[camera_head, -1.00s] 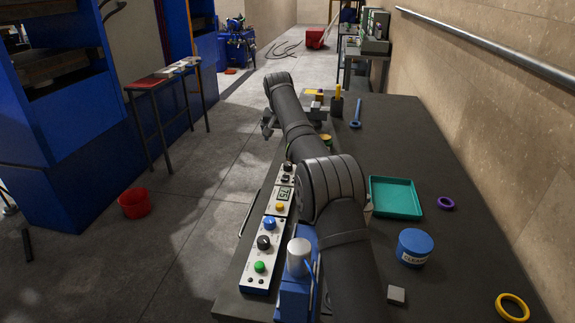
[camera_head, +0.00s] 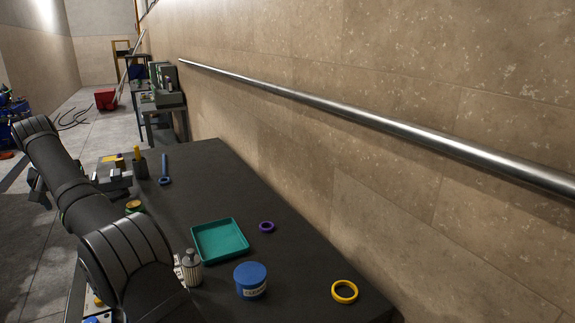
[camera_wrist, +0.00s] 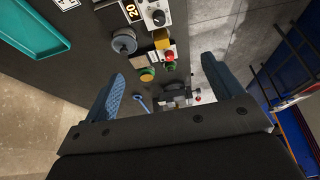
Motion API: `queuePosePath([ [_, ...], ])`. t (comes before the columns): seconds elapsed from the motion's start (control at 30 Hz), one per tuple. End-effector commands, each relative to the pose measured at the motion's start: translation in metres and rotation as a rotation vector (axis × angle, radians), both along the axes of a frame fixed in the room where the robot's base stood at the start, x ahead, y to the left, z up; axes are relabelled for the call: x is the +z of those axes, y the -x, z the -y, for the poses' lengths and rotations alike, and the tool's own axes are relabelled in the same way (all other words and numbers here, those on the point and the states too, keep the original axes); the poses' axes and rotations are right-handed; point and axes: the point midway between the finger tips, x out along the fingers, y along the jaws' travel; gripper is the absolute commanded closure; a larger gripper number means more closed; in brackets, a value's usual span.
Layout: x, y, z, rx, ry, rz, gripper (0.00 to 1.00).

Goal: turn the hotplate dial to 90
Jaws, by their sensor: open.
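In the wrist view my gripper (camera_wrist: 166,86) is open, its two blue fingers wide apart with nothing held between them. Above the fingertips in that picture is a light control unit (camera_wrist: 150,30) with a display reading 20 and a black dial (camera_wrist: 158,17) with a pale mark. The dial is apart from the fingers and near the top edge. I cannot tell for certain whether this unit is the hotplate. In the head view my arm covers the left of the table, and neither the dial nor the fingertips can be made out.
On the dark table (camera_head: 300,275) are a teal tray (camera_head: 220,240), a blue tub (camera_head: 251,281), a metal jar (camera_head: 191,268), a purple ring (camera_head: 266,227), a yellow ring (camera_head: 344,291) and a blue wrench (camera_head: 164,170). A wall with a rail (camera_head: 380,125) bounds the right side.

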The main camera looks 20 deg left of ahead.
Motion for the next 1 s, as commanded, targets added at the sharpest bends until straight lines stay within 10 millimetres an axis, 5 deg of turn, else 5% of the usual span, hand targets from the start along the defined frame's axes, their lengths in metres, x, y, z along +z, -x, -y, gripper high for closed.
queuePosePath([
  [0.17, 0.000, 0.000, 0.000, 0.000, 0.000, 0.000, 0.48],
  [0.37, -0.003, -0.018, -0.002, 0.027, -0.008, 0.060, 0.48],
  [0.7, 0.003, -0.165, -0.014, 0.400, 0.053, 0.717, 0.48],
  [1.0, 0.017, -0.240, -0.022, 0.914, 0.347, 1.371, 0.48],
])
